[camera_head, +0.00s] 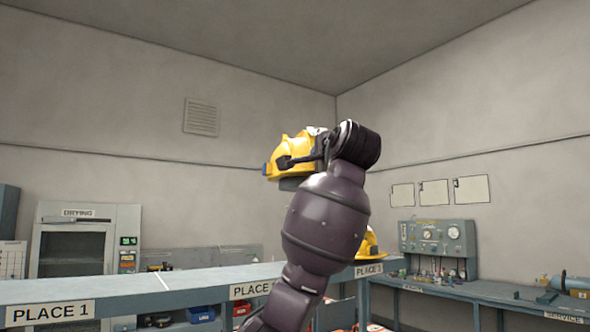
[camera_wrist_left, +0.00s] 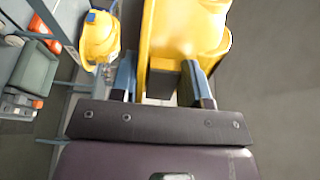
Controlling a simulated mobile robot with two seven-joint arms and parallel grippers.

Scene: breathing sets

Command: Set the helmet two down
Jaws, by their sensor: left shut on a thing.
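A yellow helmet (camera_head: 288,156) is held up in the air above the long bench, with the wall behind it. In the left wrist view the helmet (camera_wrist_left: 185,28) is large and close, cut off by the top edge. My left gripper (camera_wrist_left: 160,82) is shut on it, with one finger on each side of a part near its edge. My right gripper is not in view. No mark naming the helmet as two can be read.
A second yellow helmet (camera_head: 370,245) sits behind the PLACE 3 label (camera_head: 369,269), partly hidden by my arm. The bench (camera_head: 120,288) looks clear behind PLACE 1 (camera_head: 50,313) and PLACE 2 (camera_head: 254,289). A drying cabinet (camera_head: 75,247) stands left, a gauge panel (camera_head: 437,240) right.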

